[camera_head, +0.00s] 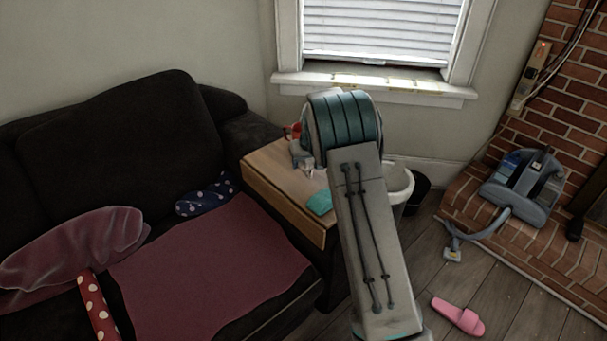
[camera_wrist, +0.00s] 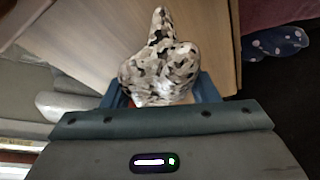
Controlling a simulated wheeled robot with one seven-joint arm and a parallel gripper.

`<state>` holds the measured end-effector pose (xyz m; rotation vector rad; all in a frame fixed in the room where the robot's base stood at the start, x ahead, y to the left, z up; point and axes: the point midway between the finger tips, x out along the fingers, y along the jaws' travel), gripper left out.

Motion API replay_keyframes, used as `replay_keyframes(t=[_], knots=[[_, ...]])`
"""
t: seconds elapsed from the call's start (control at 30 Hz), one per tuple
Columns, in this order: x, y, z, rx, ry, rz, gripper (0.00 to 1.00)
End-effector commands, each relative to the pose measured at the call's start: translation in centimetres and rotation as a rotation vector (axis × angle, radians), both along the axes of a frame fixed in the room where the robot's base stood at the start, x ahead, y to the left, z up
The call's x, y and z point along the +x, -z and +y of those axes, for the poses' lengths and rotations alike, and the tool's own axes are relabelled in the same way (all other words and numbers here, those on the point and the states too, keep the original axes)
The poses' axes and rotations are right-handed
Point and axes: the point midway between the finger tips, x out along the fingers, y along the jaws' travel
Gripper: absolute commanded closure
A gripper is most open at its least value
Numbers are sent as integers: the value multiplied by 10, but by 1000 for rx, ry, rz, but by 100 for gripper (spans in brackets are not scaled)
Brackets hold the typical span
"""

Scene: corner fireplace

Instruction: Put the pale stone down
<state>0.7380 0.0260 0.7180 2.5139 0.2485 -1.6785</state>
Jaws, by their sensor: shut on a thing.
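In the wrist view, my gripper (camera_wrist: 158,97) is shut on a pale, lumpy thing with brown and black blotches, which I take as the pale stone (camera_wrist: 160,65). Its narrow end points up in the picture. The blue fingers show on both sides of its lower part. Behind it is the wooden top of the side table (camera_wrist: 207,35); I cannot tell whether the stone touches it. In the head view, my arm covers part of the side table (camera_head: 268,183), and the gripper and stone cannot be made out clearly.
A teal item (camera_head: 319,202) lies on the table's front part, and a small red item (camera_head: 293,131) shows at the back. The dark sofa (camera_head: 120,120) adjoins the table on the left. A white bin (camera_head: 398,185) stands to the right. A pink slipper (camera_head: 458,316) lies on the floor.

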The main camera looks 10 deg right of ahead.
Motion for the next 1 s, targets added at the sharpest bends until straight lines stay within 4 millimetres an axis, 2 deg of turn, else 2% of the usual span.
replay_keyframes(t=[0.23, 0.5, 0.83, 0.87, 0.93, 1.0], knots=[[-3, 11, 8, 0, 2, -2, 86], [-3, 45, 9, -1, 0, -2, 86], [-3, 48, 9, 0, 0, -3, 86], [-4, 49, 9, 0, 0, -1, 44], [-4, 48, 9, 0, 0, -1, 25], [-4, 48, 9, 0, 0, -1, 25]])
